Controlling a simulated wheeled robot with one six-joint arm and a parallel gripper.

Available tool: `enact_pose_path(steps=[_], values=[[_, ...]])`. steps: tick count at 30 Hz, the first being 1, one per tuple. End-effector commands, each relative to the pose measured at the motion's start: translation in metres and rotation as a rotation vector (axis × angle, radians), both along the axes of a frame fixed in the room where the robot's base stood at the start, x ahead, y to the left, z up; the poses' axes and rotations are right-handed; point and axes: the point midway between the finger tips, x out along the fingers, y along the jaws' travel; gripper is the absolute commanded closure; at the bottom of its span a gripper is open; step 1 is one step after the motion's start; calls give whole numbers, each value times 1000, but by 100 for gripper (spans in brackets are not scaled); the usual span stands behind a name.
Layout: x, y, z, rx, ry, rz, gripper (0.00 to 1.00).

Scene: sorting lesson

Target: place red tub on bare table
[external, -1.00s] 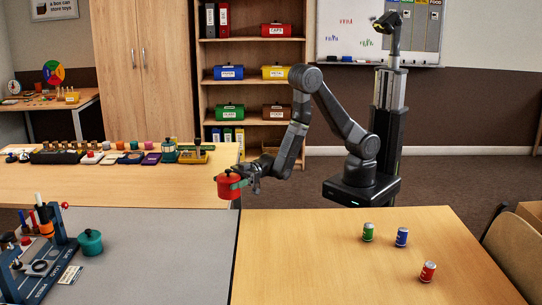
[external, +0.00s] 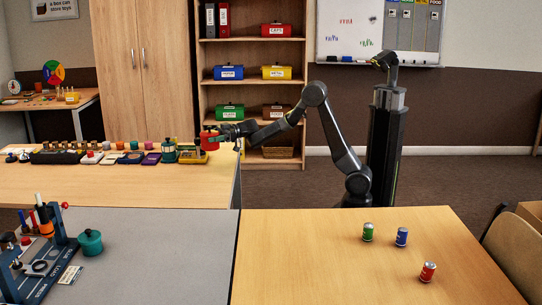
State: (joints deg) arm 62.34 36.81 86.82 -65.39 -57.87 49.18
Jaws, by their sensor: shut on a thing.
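The red tub (external: 209,141) is a small round pot with a lid. My gripper (external: 222,134) is shut on it from the right side and holds it upright near the right end of the back wooden table (external: 110,188). In the picture it overlaps the yellow-based item at the end of the row. I cannot tell its exact height above the table. The front right wooden table (external: 310,260) is bare on its left side.
The grey table (external: 170,255) holds a teal tub (external: 90,242) and a blue rack (external: 40,255).

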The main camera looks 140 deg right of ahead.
Motion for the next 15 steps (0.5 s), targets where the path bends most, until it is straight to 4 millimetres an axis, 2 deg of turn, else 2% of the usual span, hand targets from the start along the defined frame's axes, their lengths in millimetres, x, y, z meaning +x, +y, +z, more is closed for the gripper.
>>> enact_pose_path(steps=[1, 6, 10, 15], values=[[-17, -13, -3, -7, -4, -28, 68], [-54, -37, 3, -6, -3, -88, 68], [-69, -46, 6, -3, -2, -114, 68], [-73, -49, 8, -2, -3, -121, 68]])
